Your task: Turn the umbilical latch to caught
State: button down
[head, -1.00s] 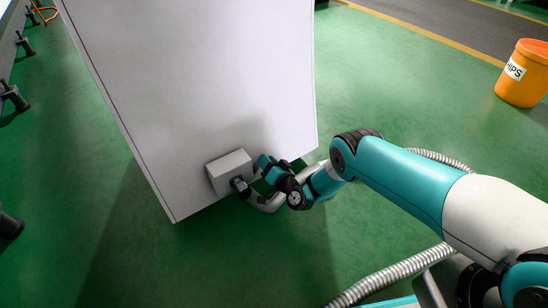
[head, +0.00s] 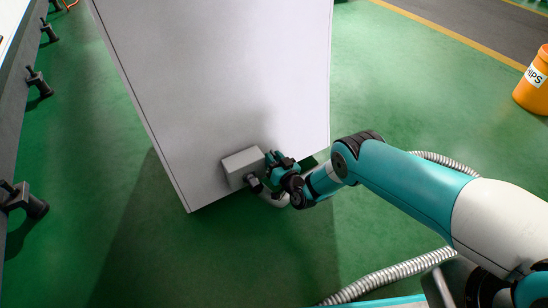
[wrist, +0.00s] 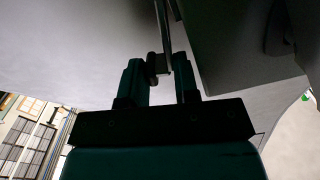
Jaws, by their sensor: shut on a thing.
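A grey connector box (head: 243,165) sits low on the pale cabinet face. A dark plug (head: 254,183) at its lower front leads into a pale, curved umbilical hose (head: 272,198), partly hidden behind my arm. My gripper (head: 272,158) is at the right side of the box. In the wrist view, its two fingers (wrist: 158,78) are shut on a small dark piece at the end of a thin bar, which I take for the umbilical latch (wrist: 164,30). The latch is hidden in the head view, and I cannot tell its turn position.
The large pale cabinet (head: 215,75) fills the upper middle. An orange chips bin (head: 535,88) stands at the far right. A bench with dark feet (head: 28,200) runs along the left. Green floor is open between the bench and the cabinet.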

jog(key=shift+d+f, duration=0.15)
jog(key=shift+d, duration=0.1)
jog(key=c, duration=0.9)
grip_release()
jog(key=shift+a, duration=0.15)
jog(key=shift+a+r, duration=0.25)
jog(key=shift+a, duration=0.05)
jog(key=shift+d+f, duration=0.1)
